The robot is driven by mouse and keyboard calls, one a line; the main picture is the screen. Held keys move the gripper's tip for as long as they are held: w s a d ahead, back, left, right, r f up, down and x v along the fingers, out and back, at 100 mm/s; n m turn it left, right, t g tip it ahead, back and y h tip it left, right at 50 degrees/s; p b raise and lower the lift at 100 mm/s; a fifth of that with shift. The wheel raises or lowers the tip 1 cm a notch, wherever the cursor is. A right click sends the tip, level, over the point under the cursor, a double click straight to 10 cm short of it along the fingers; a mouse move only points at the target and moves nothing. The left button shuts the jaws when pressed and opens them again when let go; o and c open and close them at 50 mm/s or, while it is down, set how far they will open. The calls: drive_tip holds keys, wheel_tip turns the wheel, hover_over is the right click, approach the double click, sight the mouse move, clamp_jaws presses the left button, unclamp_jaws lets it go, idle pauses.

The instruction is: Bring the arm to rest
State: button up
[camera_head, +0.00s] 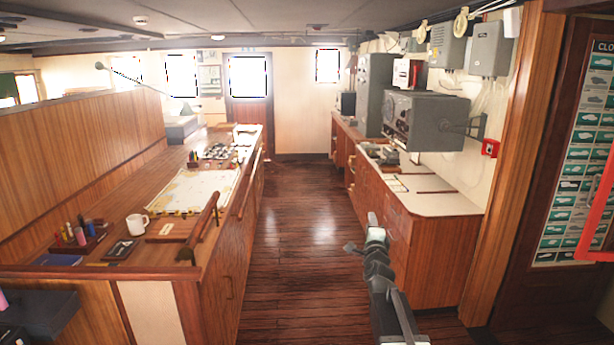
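My arm reaches up from the bottom of the head view, right of centre, over the wooden floor. My gripper (362,234) is at its upper end, small and seen from behind. I cannot tell whether its fingers are open or shut. I see no object held in it. It appears in front of the right-hand wooden cabinet, and it seems to touch nothing.
A chart counter (222,232) with a white mug (137,224) and a chart (193,191) runs along the left. A wooden cabinet (440,262) with a pale top stands right, below grey equipment (425,118). The aisle floor (297,225) between is clear.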

drive_tip(key=s+a+f+n+g+y, duration=0.1)
drive_tip(key=s+a+f+n+g, duration=0.25)
drive_tip(key=f, duration=0.25)
drive_tip(key=s+a+f+n+g+y+b, duration=0.1)
drive_tip(key=s+a+f+n+g+y, duration=0.1)
drive_tip(key=s+f+n, duration=0.3)
drive_tip(key=s+a+f+n+g+y, duration=0.1)
drive_tip(key=s+a+f+n+g, duration=0.2)
drive_tip(key=f, duration=0.4)
drive_tip(key=s+d+f+n+g, duration=0.1)
drive_tip(key=s+f+n+g, duration=0.1)
drive_tip(key=s, duration=0.5)
drive_tip(key=s+d+f+n+g+h, duration=0.1)
drive_tip(key=s+d+f+n+g, duration=0.1)
drive_tip(key=s, duration=0.6)
drive_tip(key=s+d+f+n+g+h, duration=0.1)
drive_tip(key=s+f+n+g, duration=0.3)
drive_tip(key=s, duration=0.4)
drive_tip(key=shift+d+f+g, duration=0.25)
drive_tip(key=shift+f+g, duration=0.65)
drive_tip(key=shift+g, duration=0.25)
drive_tip(key=shift+w, duration=0.2)
